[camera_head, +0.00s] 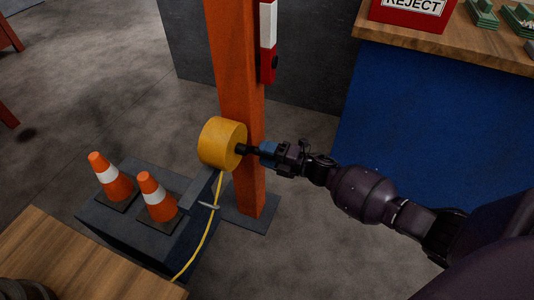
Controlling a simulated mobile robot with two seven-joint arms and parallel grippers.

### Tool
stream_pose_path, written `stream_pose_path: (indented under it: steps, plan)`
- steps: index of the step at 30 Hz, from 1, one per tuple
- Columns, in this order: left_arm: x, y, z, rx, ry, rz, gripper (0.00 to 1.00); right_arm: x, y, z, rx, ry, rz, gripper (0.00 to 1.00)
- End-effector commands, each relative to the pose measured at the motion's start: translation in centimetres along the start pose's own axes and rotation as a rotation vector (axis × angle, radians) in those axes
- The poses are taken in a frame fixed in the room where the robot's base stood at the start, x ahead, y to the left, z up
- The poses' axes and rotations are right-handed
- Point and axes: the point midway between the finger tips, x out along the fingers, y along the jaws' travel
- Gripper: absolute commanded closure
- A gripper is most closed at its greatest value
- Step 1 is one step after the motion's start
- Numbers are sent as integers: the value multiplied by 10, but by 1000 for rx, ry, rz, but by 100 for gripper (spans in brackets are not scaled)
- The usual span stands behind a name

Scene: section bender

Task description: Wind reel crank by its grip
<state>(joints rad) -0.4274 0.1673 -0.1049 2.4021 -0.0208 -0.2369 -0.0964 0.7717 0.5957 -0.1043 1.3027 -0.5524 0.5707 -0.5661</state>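The yellow reel (220,143) is a round drum mounted in front of an orange post, with a yellow cord hanging below it. A short black piece (246,149), apparently the crank's grip, sticks out from the reel's right face. My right gripper (268,151) comes in from the right and its blue-tinted tip is lined up with the end of this black piece. They seem to meet, but contact and finger spacing are too small to tell. The crank arm itself is not clearly visible.
The orange post (234,60) stands directly behind the reel. Two traffic cones (157,198) stand on a dark box (180,246) at lower left. A wooden tabletop (70,262) is at the front left. A blue-sided bench (420,110) with a red REJECT bin (412,14) is at right.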

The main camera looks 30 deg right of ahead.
Motion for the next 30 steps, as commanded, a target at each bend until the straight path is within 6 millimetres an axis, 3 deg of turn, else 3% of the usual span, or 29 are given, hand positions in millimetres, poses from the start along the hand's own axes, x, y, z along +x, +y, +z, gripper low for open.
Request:
stream_pose_path:
  steps: [8, 21, 30]
  plan:
    - [0, -1, -3, 3, 1, -2, 57, -11, 2, 0, -1, 0, 1, 49]
    - [-2, 1, -5, 23, -48, 7, 57, -85, 3, 0, -2, -1, 2, 49]
    - [-2, 1, -5, 34, -63, 11, 57, -108, 1, 0, -1, 0, 1, 49]
